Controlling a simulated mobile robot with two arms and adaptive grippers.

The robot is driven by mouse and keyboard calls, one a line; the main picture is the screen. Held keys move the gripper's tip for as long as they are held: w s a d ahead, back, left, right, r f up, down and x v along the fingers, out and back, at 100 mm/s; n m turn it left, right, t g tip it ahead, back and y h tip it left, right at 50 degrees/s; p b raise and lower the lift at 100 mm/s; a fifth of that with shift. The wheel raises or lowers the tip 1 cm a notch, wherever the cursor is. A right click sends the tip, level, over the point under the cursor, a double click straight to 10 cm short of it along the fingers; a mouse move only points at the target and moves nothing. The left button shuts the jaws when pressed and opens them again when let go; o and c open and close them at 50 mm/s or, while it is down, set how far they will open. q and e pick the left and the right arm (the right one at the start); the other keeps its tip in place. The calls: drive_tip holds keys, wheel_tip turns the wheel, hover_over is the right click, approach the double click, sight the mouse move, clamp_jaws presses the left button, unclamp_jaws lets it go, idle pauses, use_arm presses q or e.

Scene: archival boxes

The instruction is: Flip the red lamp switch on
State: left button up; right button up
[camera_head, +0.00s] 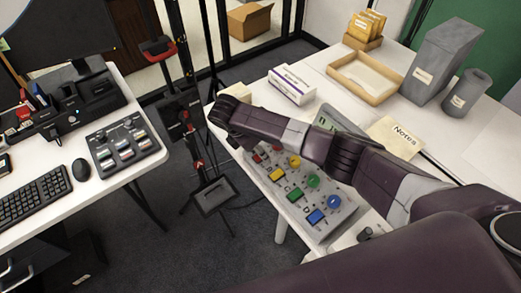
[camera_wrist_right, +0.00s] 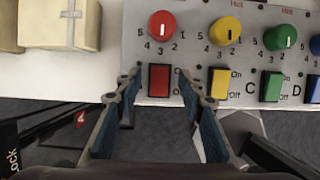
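The grey control panel (camera_head: 344,209) lies on the white table in the head view, partly hidden by my right arm. It carries red, yellow, green and blue knobs, each with a rocker switch of the same colour. The red switch (camera_wrist_right: 159,80) sits below the red knob (camera_wrist_right: 162,25) in the right wrist view. My right gripper (camera_wrist_right: 160,84) is open and empty, its fingertips on either side of the red switch in that view. Contact cannot be told. The right finger partly hides the switch's On/Off label. My left gripper is not in view.
White-and-purple boxes (camera_head: 291,85), a wooden tray (camera_head: 365,78), grey archival boxes (camera_head: 440,62) and a Notes sheet (camera_head: 397,138) lie behind my arm. The yellow switch (camera_wrist_right: 219,83) is close beside the right finger. Another desk with a keyboard (camera_head: 34,196) stands left.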

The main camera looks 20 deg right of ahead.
drive_tip(key=shift+d+f, duration=0.15)
drive_tip(key=shift+f, duration=0.4)
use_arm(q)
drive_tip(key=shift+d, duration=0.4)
use_arm(e)
drive_tip(key=shift+c, duration=0.2)
drive_tip(key=shift+w, duration=0.1)
clamp_jaws()
drive_tip(key=shift+d+r+y+p, duration=0.25)
drive_tip(key=shift+y+p, duration=0.25)
drive_tip(key=shift+p, duration=0.3)
drive_tip(key=shift+f+g+y, duration=0.1)
drive_tip(key=shift+g+y, duration=0.3)
drive_tip(key=shift+w+d+f+y+p, duration=0.2)
drive_tip(key=shift+y+p, duration=0.1)
drive_tip(key=shift+y, duration=0.3)
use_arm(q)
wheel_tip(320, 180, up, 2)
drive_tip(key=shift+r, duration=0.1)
use_arm(e)
drive_tip(key=shift+a, duration=0.1)
